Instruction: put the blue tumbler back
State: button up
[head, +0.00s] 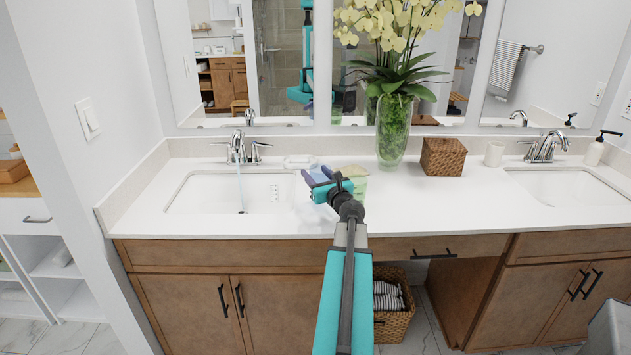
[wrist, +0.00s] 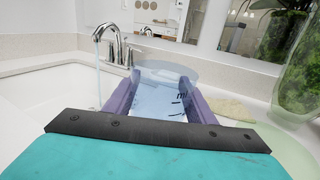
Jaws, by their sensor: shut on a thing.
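My gripper (head: 322,183) is over the counter, just right of the left sink. In the wrist view its two purple fingers (wrist: 160,100) are shut around a translucent pale blue tumbler (wrist: 160,72) with dark markings on its side. The tumbler's rim stands above the fingers, and its lower part is hidden behind my gripper. In the head view my gripper covers most of the tumbler. I cannot tell whether its base touches the counter.
Water runs from the left faucet (head: 238,149) into the left sink (head: 190,196). A yellowish-green item (head: 357,178) is close right of my gripper. A glass flower vase (head: 394,135), woven box (head: 443,157) and white cup (head: 494,154) stand farther right. The right front counter (head: 440,205) is clear.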

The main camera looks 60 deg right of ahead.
jog(key=f+b, duration=0.1)
jog(key=d+f+b, duration=0.1)
jog(key=f, duration=0.1)
jog(key=shift+w, duration=0.1)
jog(key=shift+w+a+f, duration=0.1)
jog(key=shift+w+f, duration=0.1)
jog(key=shift+f, duration=0.15)
jog(key=shift+w+a+r, duration=0.1)
jog(key=shift+a, duration=0.05)
jog(key=shift+f, duration=0.2)
jog(key=o, duration=1.1)
jog(key=shift+r, duration=0.2)
